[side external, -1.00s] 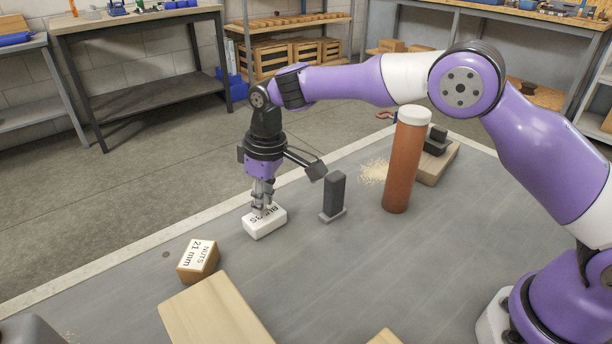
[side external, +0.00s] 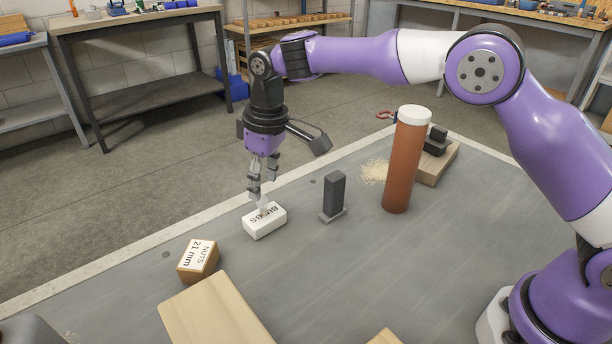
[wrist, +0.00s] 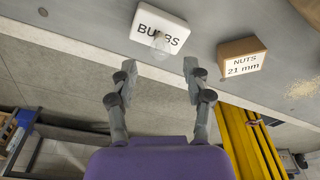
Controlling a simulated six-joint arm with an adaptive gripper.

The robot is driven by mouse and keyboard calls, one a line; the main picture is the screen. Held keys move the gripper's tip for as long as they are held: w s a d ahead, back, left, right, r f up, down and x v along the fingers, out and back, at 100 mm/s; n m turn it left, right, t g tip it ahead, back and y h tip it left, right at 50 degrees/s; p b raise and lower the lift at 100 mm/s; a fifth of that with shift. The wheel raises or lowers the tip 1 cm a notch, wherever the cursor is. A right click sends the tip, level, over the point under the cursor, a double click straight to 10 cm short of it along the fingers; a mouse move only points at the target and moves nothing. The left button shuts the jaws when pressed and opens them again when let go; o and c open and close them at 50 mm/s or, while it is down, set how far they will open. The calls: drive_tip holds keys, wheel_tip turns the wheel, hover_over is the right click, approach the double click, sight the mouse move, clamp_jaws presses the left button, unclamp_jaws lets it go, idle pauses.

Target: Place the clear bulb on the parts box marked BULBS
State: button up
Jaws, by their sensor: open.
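The white parts box marked BULBS (side external: 266,224) sits on the grey bench top near its far edge. It also shows in the wrist view (wrist: 172,27). The clear bulb (wrist: 160,44) rests on the box's top, over part of the lettering; in the side view it is a small pale shape (side external: 263,205) and hard to make out. My gripper (side external: 262,196) is just above the box with its fingers spread. In the wrist view my gripper (wrist: 158,70) is open and empty, the fingers apart and clear of the bulb.
A brown box marked NUTS 21 mm (side external: 198,261) sits beside the BULBS box. A dark upright block (side external: 334,195) and a tall brown cylinder with a white cap (side external: 405,165) stand to the right. A wooden board (side external: 215,312) lies in front. Bare bench lies between them.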

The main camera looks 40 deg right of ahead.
drive_tip(key=s+d+r+m+t, duration=0.1)
drive_tip(key=s+d+r, duration=0.1)
drive_tip(key=r, duration=0.4)
drive_tip(key=s+d+r, duration=0.2)
drive_tip(key=r, duration=0.4)
drive_tip(key=s+d+f+m+t, duration=0.1)
drive_tip(key=s+d+f+m, duration=0.1)
drive_tip(key=s+d, duration=0.3)
drive_tip(key=s+d+f+m+t, duration=0.1)
drive_tip(key=s+d, duration=0.4)
drive_tip(key=s, duration=0.8)
drive_tip(key=shift+s+d+f+m+t+h, duration=0.3)
drive_tip(key=shift+f+m+t+h, duration=0.1)
drive_tip(key=shift+m+t, duration=0.4)
